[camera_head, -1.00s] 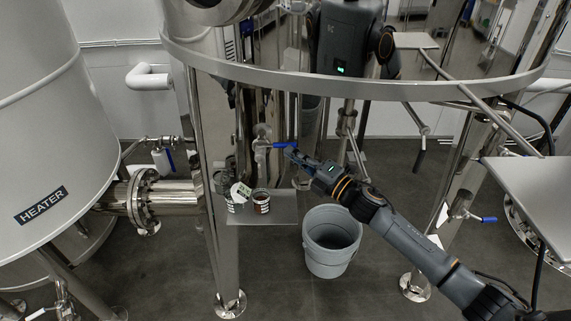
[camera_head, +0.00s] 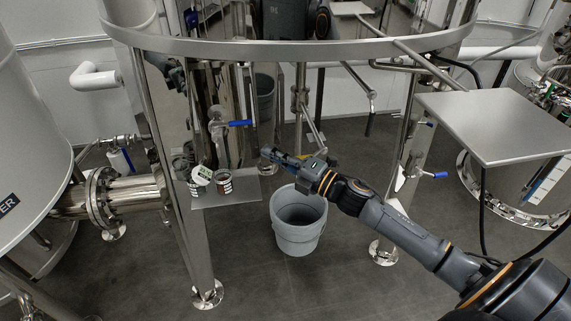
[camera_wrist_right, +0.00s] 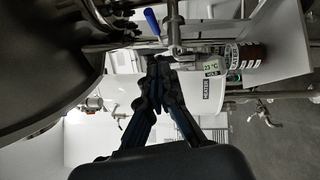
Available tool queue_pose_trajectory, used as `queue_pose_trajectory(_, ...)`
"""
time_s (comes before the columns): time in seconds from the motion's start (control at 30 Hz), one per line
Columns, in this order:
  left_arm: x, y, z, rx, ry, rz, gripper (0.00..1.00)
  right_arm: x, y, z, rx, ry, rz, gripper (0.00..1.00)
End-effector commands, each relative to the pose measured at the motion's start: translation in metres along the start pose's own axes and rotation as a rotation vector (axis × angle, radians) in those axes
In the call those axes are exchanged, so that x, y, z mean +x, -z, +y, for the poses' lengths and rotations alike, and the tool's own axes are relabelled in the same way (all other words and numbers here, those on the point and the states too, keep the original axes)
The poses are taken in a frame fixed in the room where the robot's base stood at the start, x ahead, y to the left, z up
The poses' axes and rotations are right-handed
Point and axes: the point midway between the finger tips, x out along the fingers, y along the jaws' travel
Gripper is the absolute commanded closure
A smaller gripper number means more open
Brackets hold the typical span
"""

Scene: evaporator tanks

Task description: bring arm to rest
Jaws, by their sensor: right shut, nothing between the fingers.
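My right arm reaches in from the lower right in the head view. Its gripper (camera_head: 268,154) is above the grey bucket (camera_head: 298,222), to the right of the small shelf and a little below the blue valve handle (camera_head: 239,123). Its fingers are shut with nothing between them. In the right wrist view the fingertips (camera_wrist_right: 160,66) meet near the tap, apart from the blue handle (camera_wrist_right: 152,21). My left gripper is not in view.
A steel tank ring and legs stand around the arm. A metal table (camera_head: 500,125) is at the right.

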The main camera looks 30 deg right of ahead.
Motion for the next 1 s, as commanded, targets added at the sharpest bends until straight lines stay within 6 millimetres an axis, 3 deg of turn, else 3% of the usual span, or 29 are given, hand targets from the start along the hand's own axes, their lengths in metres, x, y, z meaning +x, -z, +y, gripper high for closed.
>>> queue_pose_trajectory(0.23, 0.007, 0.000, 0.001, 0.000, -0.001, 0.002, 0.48, -0.031, 0.002, -0.001, 0.001, 0.001, 0.001, 1.00)
queue_pose_trajectory(0.53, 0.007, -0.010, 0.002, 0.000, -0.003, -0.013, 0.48, -0.038, 0.001, -0.001, 0.004, 0.002, -0.002, 1.00)
queue_pose_trajectory(0.63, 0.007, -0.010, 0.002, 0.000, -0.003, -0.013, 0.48, -0.041, -0.005, -0.019, 0.048, 0.029, -0.034, 1.00)
queue_pose_trajectory(0.77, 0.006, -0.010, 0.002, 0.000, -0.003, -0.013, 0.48, -0.058, -0.022, -0.083, 0.203, 0.123, -0.149, 1.00)
queue_pose_trajectory(0.87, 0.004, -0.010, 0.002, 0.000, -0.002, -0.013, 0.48, -0.085, -0.030, -0.153, 0.370, 0.225, -0.275, 1.00)
queue_pose_trajectory(1.0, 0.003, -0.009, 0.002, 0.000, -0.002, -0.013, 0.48, -0.134, -0.019, -0.249, 0.595, 0.369, -0.450, 1.00)
